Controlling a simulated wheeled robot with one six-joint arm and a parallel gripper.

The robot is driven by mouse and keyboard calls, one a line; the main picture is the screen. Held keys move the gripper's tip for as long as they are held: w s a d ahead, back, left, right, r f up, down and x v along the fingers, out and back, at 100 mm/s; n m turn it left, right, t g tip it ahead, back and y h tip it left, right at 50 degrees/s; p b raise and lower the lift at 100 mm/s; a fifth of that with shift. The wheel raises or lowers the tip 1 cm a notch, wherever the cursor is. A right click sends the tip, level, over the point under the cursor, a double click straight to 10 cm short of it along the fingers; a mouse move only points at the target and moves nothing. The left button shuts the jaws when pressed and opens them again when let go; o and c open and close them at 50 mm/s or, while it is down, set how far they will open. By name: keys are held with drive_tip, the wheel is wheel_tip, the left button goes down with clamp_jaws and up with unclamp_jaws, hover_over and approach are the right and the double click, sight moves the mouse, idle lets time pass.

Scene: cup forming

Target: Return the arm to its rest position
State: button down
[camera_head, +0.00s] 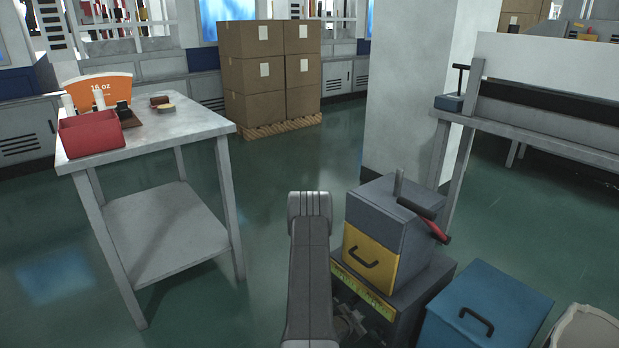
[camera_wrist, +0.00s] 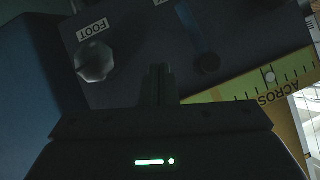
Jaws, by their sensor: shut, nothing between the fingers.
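My arm reaches up from the bottom middle of the head view, its upper end left of a grey machine box with a yellow front (camera_head: 372,258). My gripper does not show clearly there. In the wrist view my gripper (camera_wrist: 158,70) is shut with nothing between its fingers. It is in front of a dark panel (camera_wrist: 140,35) with a round knob (camera_wrist: 94,61) beside a label reading FOOT. A yellow-green ruler strip (camera_wrist: 262,85) marked ACROSS, partly cut off, lies to its right. Whether the fingers touch the panel cannot be told.
A metal table (camera_head: 190,125) at left holds a red bin (camera_head: 90,134) and an orange 16 oz sign (camera_head: 98,92). A blue box (camera_head: 485,308) stands at lower right. Stacked cartons (camera_head: 268,75) are behind. The floor between table and machine is clear.

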drive_tip(key=shift+w+a+r+n+g+p, duration=0.1)
drive_tip(key=shift+r+n+g+p, duration=0.2)
drive_tip(key=shift+r+n+g, duration=0.25)
drive_tip(key=shift+r, duration=0.1)
drive_tip(key=shift+w, duration=0.1)
